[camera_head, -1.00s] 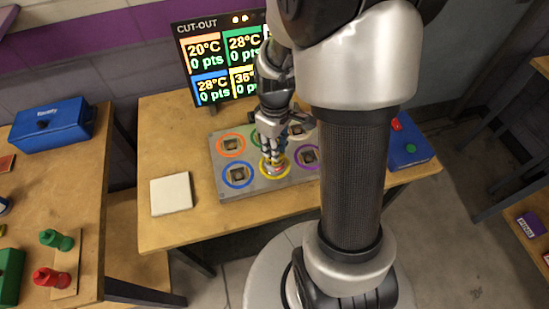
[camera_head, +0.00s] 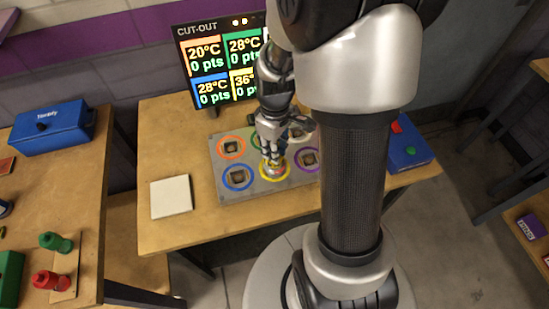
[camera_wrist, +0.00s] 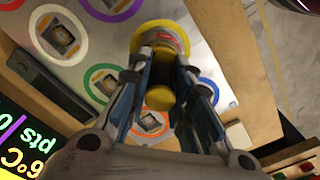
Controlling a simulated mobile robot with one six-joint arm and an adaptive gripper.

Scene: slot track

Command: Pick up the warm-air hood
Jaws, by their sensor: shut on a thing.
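The warm-air hood appears as a small yellow and silver piece with a red mark (camera_wrist: 163,36), seen between my fingers in the wrist view. My gripper (camera_wrist: 160,75) is shut on it, with fingers on both sides. In the head view my gripper (camera_head: 271,158) points down over the yellow ring on a grey plate (camera_head: 212,160). The fingers hide much of the hood, and I cannot tell whether it touches the plate.
The plate has several coloured rings around square recesses, such as the orange one (camera_head: 231,147). A white square tile (camera_head: 171,195) lies left of it. A blue box with buttons (camera_head: 408,150) stands right, and a lit display (camera_head: 222,60) stands behind. Open tabletop surrounds the tile.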

